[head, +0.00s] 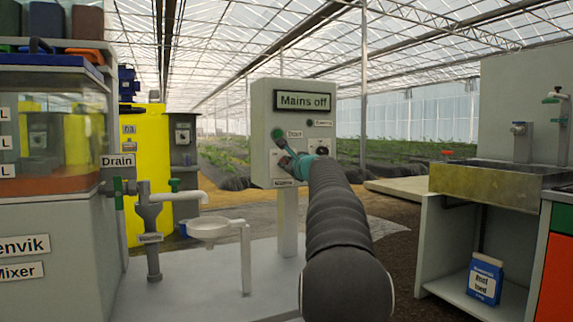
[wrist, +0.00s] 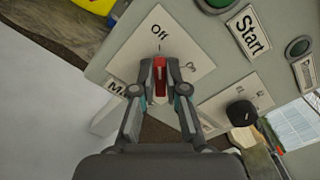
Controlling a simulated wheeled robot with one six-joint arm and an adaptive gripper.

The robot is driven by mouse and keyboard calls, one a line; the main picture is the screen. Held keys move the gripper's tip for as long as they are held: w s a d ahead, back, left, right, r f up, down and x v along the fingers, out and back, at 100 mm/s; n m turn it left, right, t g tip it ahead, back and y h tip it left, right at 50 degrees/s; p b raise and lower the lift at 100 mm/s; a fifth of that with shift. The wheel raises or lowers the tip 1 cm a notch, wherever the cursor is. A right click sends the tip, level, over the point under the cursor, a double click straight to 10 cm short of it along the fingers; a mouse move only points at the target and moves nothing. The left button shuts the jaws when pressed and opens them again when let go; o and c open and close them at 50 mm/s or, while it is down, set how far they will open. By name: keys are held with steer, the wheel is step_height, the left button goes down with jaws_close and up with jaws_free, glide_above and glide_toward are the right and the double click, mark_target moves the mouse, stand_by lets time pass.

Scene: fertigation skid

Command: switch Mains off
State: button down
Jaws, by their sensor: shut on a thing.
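The grey control box (head: 262,110) stands on a post in the middle of the head view. Its display (head: 303,101) reads "Mains off". In the wrist view the red Mains switch handle (wrist: 160,73) sits on a pale plate (wrist: 185,45) marked "Off" and "On". The handle points to the "Off" mark. My gripper (wrist: 160,66) is shut on the handle, one finger on each side.
A black knob (wrist: 241,113) is close by on the right, and a "Start" label (wrist: 248,31) is above it. A sink bench (head: 478,181) is on the right.

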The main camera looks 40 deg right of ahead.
steer(key=c, duration=1.2)
jaws_free()
steer(key=shift+w+d+f, duration=0.1)
steer(key=shift+d+f, duration=0.05)
steer(key=shift+f, duration=0.1)
steer(key=shift+r, duration=0.1)
steer(key=v, duration=1.2)
